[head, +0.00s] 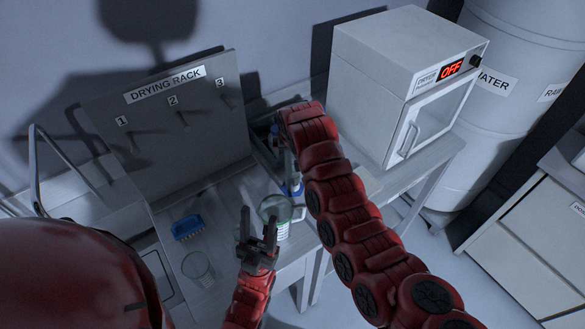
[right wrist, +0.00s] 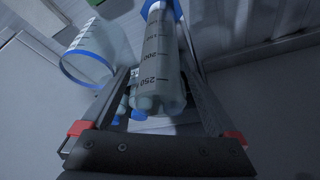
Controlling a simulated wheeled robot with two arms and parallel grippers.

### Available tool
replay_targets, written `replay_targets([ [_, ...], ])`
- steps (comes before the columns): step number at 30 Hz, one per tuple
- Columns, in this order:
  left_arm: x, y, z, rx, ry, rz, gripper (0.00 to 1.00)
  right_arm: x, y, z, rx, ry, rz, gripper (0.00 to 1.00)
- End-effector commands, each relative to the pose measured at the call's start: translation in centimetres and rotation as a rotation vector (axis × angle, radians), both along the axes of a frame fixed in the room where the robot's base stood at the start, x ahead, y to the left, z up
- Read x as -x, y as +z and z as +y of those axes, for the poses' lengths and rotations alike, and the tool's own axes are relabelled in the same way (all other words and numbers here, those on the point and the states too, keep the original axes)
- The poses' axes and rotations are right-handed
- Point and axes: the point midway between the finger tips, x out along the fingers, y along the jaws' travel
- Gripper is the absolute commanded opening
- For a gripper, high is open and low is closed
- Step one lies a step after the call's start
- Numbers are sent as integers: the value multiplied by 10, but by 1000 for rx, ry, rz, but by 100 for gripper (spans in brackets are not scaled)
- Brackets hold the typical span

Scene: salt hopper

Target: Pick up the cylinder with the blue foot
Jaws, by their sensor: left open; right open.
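In the right wrist view a clear graduated cylinder (right wrist: 160,65) with printed marks stands between the fingers of my right gripper (right wrist: 155,50). Its blue foot (right wrist: 177,8) shows at the top edge. My right gripper is open around the cylinder; I cannot tell whether a finger touches it. In the head view my right arm hides most of that gripper and the cylinder; a blue foot (head: 292,189) shows just left of the arm. My left gripper (head: 257,232) is open and empty, just in front of a clear vessel with a green-edged label (head: 277,214).
The drying rack (head: 165,120) stands behind, and the dryer (head: 405,80) is to the right. A blue-rimmed vessel (right wrist: 90,52) is beside the cylinder in the wrist view.

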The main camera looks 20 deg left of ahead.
Motion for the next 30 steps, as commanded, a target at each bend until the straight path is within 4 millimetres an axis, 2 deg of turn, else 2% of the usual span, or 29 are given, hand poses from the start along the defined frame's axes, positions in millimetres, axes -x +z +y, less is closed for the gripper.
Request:
replay_targets([
  [3, 0, -7, 0, 0, 0, 0, 50, -5, -15, 1, 6, 0, 2, 94],
  [6, 0, -8, 0, 0, 0, 0, 50, -8, -20, 3, 1, 0, 0, 94],
  [13, 0, -7, 0, 0, 0, 0, 50, -7, -21, 3, 0, 0, 1, 92],
  [27, 0, -7, 0, 0, 0, 0, 50, -7, -21, 3, 1, 0, 2, 7],
  [28, 0, -7, 0, 0, 0, 0, 50, -7, -21, 3, 1, 0, 2, 2],
  [30, 0, -7, 0, 0, 0, 0, 50, -7, -21, 3, 1, 0, 2, 0],
])
